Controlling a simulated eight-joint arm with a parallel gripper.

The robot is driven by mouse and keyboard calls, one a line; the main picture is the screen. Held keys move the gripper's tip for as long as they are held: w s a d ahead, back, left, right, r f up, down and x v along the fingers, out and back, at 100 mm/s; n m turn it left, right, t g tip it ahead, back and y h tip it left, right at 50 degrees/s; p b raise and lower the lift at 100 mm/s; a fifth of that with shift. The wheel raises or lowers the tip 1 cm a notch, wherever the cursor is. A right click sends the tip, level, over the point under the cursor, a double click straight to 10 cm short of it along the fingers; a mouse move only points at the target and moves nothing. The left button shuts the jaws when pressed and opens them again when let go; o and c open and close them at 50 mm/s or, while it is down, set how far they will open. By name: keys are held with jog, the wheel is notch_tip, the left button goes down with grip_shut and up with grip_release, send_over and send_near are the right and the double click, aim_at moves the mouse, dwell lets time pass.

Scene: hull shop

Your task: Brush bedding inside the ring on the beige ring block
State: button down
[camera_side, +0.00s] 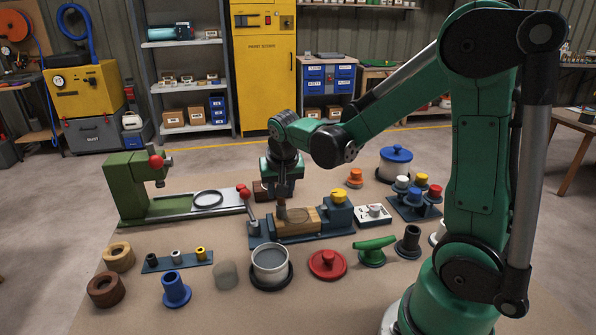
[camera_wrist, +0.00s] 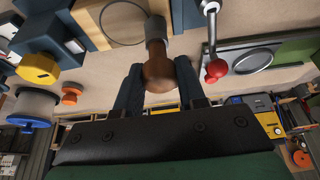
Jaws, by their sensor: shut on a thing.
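My gripper (camera_side: 281,190) is shut on a brush with a brown wooden handle (camera_wrist: 158,72) and a grey lower part (camera_wrist: 157,28). In the side view the brush (camera_side: 281,209) hangs down at the left end of the beige ring block (camera_side: 312,219). The block sits in a dark blue fixture (camera_side: 290,237). In the wrist view the block (camera_wrist: 93,30) carries a thin dark ring (camera_wrist: 103,12), and the brush's lower end is at the ring's right edge. I cannot tell whether the brush tip touches the block. My gripper (camera_wrist: 158,88) hides part of the handle.
A red-knobbed lever (camera_side: 246,194) stands close left of the fixture, before a green press (camera_side: 135,185). A blue block with a yellow knob (camera_side: 338,196) stands at the fixture's right. A grey pot (camera_side: 270,262) and red lid (camera_side: 327,264) lie in front.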

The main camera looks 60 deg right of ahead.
jog(key=shift+s+d, duration=2.1)
jog(key=shift+d, duration=0.05)
jog(key=shift+s+a, duration=0.1)
jog(key=shift+s, duration=0.2)
jog(key=shift+a, duration=0.3)
jog(key=shift+w+a, duration=1.85)
jog(key=shift+w, duration=0.1)
jog(key=shift+s+d, duration=1.95)
jog(key=shift+s+d+r, duration=0.1)
jog(key=shift+r, duration=0.15)
notch_tip(320, 180, up, 8)
jog(key=shift+f, duration=0.25)
